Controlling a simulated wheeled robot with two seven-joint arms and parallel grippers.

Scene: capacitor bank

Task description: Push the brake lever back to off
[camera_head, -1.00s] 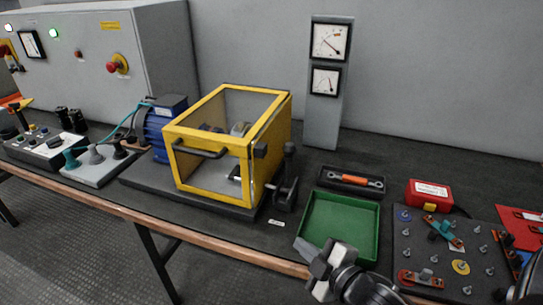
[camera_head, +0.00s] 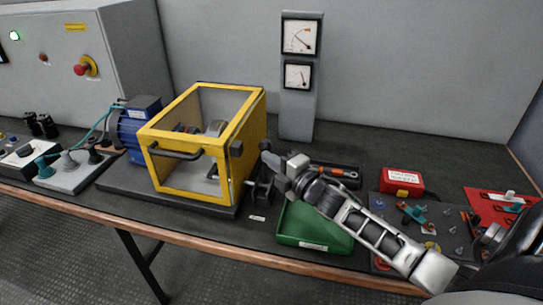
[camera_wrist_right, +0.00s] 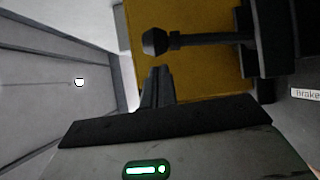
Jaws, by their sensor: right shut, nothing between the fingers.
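The brake lever is black with a round knob (camera_head: 264,145) and stands at the right side of the yellow-framed guard box (camera_head: 187,148). Its base (camera_head: 262,190) is partly behind my gripper. In the wrist view the knob (camera_wrist_right: 155,42) and its shaft (camera_wrist_right: 205,39) lie sideways across the picture. My right gripper (camera_head: 272,163) is shut and empty, close beside the knob. In the wrist view its fingertips (camera_wrist_right: 158,72) are just below the knob, with a small gap showing. My left gripper is not in view.
A green tray (camera_head: 310,236) lies under my right arm. A dark tray with an orange-handled tool (camera_head: 340,172) is behind it. A red box (camera_head: 403,182) and a board of fasteners are to the right. A small "Brake" label (camera_wrist_right: 306,94) lies near the lever base.

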